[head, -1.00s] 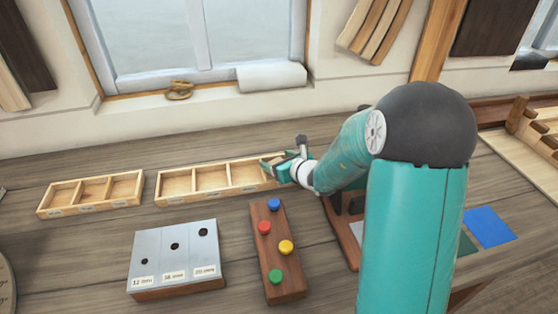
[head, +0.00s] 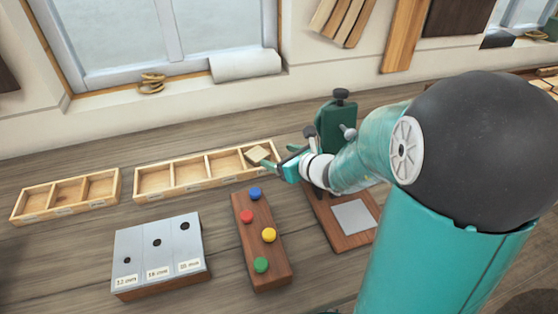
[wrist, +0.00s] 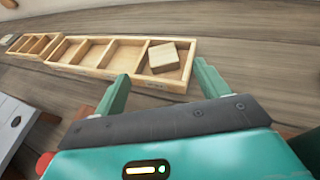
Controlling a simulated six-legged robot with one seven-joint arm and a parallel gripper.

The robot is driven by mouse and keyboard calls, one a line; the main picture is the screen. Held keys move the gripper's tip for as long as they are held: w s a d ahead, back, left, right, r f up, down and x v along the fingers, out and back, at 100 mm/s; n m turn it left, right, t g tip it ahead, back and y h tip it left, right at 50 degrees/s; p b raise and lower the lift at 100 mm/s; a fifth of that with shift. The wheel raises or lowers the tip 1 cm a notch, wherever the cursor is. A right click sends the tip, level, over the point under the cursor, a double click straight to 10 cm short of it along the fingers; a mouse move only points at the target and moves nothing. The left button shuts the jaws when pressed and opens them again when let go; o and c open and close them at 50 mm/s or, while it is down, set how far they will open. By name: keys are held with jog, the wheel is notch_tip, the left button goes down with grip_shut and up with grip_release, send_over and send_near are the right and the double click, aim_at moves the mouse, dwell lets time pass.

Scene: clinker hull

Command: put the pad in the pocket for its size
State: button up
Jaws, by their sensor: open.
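The pad (head: 258,154) is a small, pale wooden square. It lies in the right-end compartment of the longer wooden tray (head: 205,187), turned askew to the walls. The wrist view shows the pad (wrist: 163,56) inside that compartment with bare floor around it. I cannot tell whether it lies fully flat. My gripper (head: 283,156) is at the right end of the tray, open and empty. In the wrist view its fingers (wrist: 160,78) are spread on the near side of the tray, apart from the pad. The tray's other compartments look empty. Its front labels are too small to read.
A shorter wooden tray (head: 67,195) stands to the left. In front are a grey-topped block with holes (head: 158,250) and a wooden bar with coloured knobs (head: 261,240). A green clamp-like device (head: 337,128) stands close behind my wrist. Bench behind the trays is clear.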

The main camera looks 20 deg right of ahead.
jog(key=s+a+r+n+g+y, duration=0.1)
jog(key=s+a+r+n+g, duration=0.2)
jog(key=s+a+n, duration=0.5)
jog(key=s+a+r+n+g+y, duration=0.1)
jog(key=s+a+r+n+g, duration=0.3)
jog(key=n, duration=0.6)
jog(key=s+d+r+n+h, duration=0.3)
jog(key=s+d+n+h, duration=0.4)
jog(key=s+n, duration=0.4)
jog(key=shift+d+r+n, duration=0.25)
jog(key=shift+d+n, duration=0.3)
jog(key=shift+n, duration=0.65)
jog(key=shift+s, duration=0.1)
jog(key=shift+c, duration=0.4)
